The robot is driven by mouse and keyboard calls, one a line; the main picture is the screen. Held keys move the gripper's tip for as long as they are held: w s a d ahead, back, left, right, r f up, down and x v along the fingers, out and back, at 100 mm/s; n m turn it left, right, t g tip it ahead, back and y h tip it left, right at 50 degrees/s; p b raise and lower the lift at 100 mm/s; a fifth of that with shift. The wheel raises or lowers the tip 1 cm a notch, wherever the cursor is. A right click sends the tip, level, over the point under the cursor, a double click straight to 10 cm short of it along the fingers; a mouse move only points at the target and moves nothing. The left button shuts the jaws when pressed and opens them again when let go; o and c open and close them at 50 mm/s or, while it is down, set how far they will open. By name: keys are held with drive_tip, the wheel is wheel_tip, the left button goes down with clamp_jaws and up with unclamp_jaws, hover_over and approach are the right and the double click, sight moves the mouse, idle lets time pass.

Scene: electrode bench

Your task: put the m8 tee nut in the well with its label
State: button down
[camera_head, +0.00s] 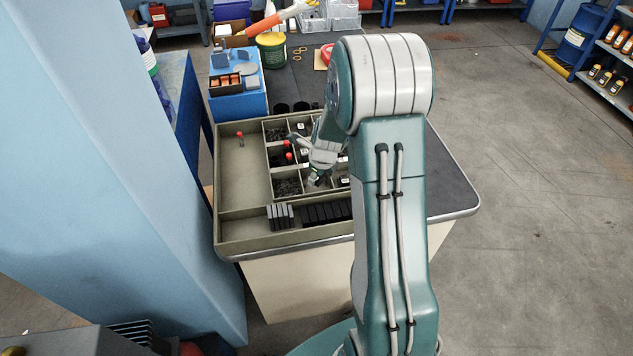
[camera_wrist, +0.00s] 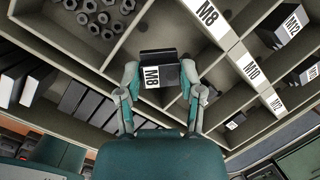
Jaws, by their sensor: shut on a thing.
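My gripper (camera_wrist: 160,82) is shut on a black block with a white M8 label, the M8 tee nut (camera_wrist: 166,75), in the wrist view. The block sits between both fingertips, over the compartments of a beige divided tray (camera_head: 233,207). A divider's M8 label (camera_wrist: 208,16) shows at the upper middle of the wrist view, above and right of the block. In the head view my gripper (camera_head: 318,178) is low among the wells; the block there is too small to tell.
A black block marked M12 (camera_wrist: 283,27) lies in a well at the right. Dark hex nuts (camera_wrist: 97,14) fill a well at the upper left. Black slabs (camera_head: 280,215) stand in the tray's front row. Red-topped pieces (camera_head: 240,136) and a blue box (camera_head: 238,103) are at the left.

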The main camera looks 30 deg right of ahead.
sight(317, 183)
drive_tip(key=shift+s+x, duration=0.15)
drive_tip(key=shift+x, duration=0.65)
drive_tip(key=shift+s+x, duration=0.15)
drive_tip(key=shift+x, duration=0.6)
drive_tip(key=shift+d+f, duration=0.1)
drive_tip(key=shift+f, duration=0.1)
drive_tip(key=c, duration=0.5)
unclamp_jaws()
